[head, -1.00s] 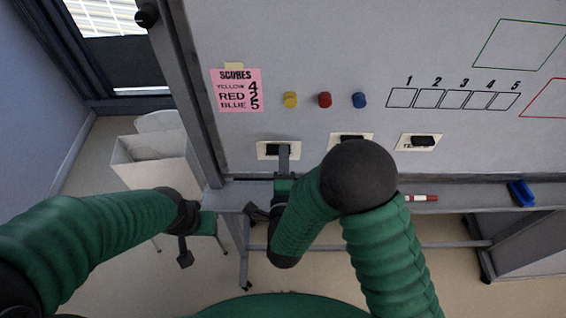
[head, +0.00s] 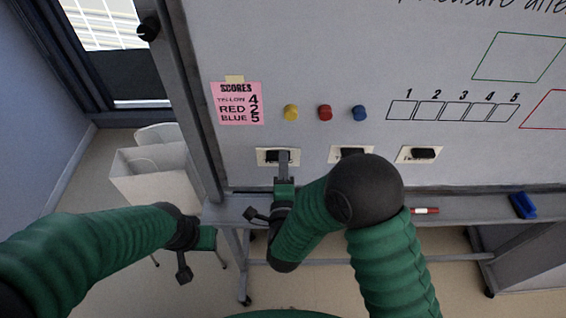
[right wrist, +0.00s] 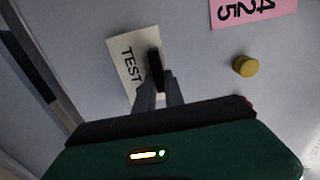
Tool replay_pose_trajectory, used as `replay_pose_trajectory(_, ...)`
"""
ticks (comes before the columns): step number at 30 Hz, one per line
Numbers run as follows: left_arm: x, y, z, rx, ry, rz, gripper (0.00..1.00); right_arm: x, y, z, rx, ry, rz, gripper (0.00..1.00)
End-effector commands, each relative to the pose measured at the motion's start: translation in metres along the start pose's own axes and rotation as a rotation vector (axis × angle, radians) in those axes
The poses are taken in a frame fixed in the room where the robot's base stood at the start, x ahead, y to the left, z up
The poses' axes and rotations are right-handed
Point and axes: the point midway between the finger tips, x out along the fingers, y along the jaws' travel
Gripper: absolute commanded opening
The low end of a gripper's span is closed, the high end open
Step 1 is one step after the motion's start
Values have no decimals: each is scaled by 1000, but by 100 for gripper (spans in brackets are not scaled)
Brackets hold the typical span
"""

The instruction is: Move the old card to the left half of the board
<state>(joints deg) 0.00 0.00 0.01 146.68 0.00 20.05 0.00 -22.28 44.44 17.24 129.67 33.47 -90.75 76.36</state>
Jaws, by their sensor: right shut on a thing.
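Three white cards, each under a black magnet, are in a row low on the whiteboard (head: 300,50): a left card (head: 263,160), a middle card (head: 336,156) and a right card (head: 433,148). The left card shows "TEST" in the right wrist view (right wrist: 127,62); the magnets hide parts of the lettering. I cannot tell which card is the old one. My right gripper (head: 283,157) is shut on the left card's black magnet (right wrist: 155,68), at the board. My left gripper (head: 184,272) hangs low at the left, clear of the board; its jaws are unclear.
A pink scores note (head: 237,104) and yellow (head: 291,112), red (head: 325,113) and blue (head: 359,113) magnets are above the cards. A red marker (head: 425,211) and blue eraser (head: 523,205) lie on the tray. White bins (head: 150,175) stand at the left.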

Motion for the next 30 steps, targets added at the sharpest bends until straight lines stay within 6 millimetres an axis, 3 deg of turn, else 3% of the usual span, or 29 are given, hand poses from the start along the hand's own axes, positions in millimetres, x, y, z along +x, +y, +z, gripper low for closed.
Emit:
replay_pose_trajectory(27, 3, 0, 1, 0, 0, 0, 36, 8, 0, 0, 0, 0, 0, 0)
replay_pose_trajectory(28, 3, 0, 1, 0, 0, 0, 36, 8, 0, 0, 0, 0, 0, 16)
replay_pose_trajectory(30, 3, 0, 1, 0, 0, 0, 36, 8, 0, 0, 0, 0, 0, 26)
